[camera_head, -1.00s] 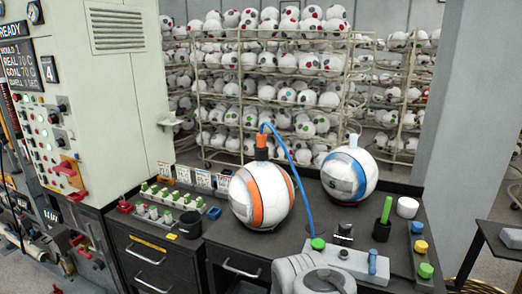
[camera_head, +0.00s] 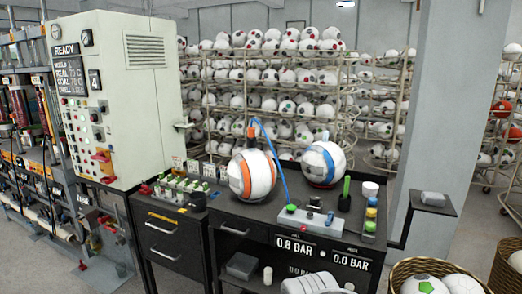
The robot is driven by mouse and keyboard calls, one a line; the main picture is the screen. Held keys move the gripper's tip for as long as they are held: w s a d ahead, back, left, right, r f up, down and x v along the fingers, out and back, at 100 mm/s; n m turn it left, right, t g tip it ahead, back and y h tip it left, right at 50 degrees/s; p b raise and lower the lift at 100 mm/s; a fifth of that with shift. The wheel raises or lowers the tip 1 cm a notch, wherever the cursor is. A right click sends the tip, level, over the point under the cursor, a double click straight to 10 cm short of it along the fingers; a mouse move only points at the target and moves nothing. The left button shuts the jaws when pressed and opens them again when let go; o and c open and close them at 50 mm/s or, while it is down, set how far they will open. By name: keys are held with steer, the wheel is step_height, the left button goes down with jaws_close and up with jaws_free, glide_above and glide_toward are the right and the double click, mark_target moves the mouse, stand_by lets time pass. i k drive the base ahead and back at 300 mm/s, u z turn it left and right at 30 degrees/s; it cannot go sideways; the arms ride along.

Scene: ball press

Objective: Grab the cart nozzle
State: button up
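The nozzle (camera_head: 251,132), a dark piece with an orange upper part, stands on top of the ball with orange stripes (camera_head: 250,174). A blue hose (camera_head: 276,160) arches from it down to the cart (camera_head: 330,214), by a light grey control block (camera_head: 310,219) on the top. My gripper is not in view. Only a grey part of my arm shows at the bottom edge, well below and in front of the nozzle.
A ball with blue stripes (camera_head: 323,163) sits right of the orange one. A green stick in a black cup (camera_head: 345,193), colored pots and a rack of green-capped bottles (camera_head: 180,190) share the top. The press cabinet (camera_head: 125,110) stands left, a small side table (camera_head: 432,206) right. Ball baskets (camera_head: 420,268) stand lower right.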

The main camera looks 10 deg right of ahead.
mark_target(251, 140)
steer(key=u, duration=1.25)
steer(key=i, duration=1.6)
steer(key=z, duration=0.75)
